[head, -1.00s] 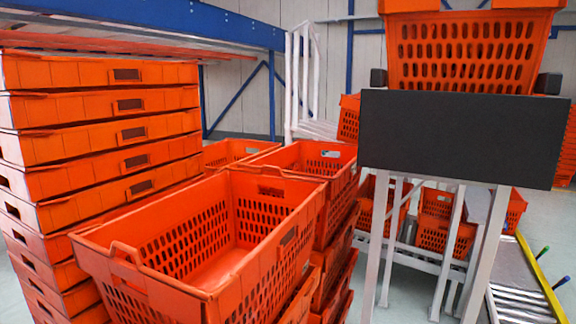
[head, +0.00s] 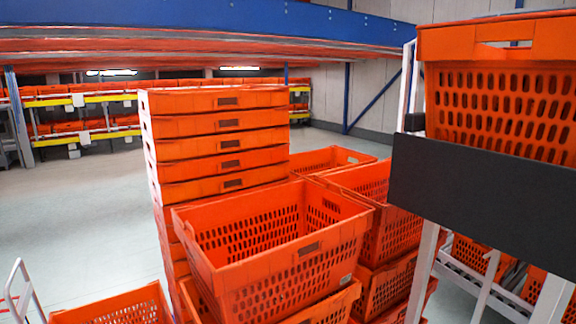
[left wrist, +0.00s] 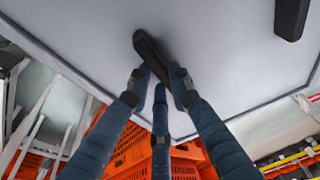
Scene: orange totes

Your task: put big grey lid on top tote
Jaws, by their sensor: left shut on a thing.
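The big grey lid (left wrist: 225,45) fills the upper part of the left wrist view, flat, with a dark rim. My left gripper (left wrist: 158,85) is shut on its black bar handle (left wrist: 150,52), with the blue fingers around it. A second black handle (left wrist: 291,18) shows on the lid. In the head view, neither the lid nor my grippers show. An empty, open orange tote (head: 290,282) tops the front stack in the middle. Its inside and slotted walls are visible, and nothing covers it. Orange slotted walls (left wrist: 180,165) show below the lid in the wrist view.
A tall stack of flat orange crates (head: 220,145) stands behind the tote. Another open tote (head: 375,215) is close on its right. A dark panel (head: 480,185) and a raised orange tote (head: 500,100) stand at the right. Free floor (head: 75,215) lies left.

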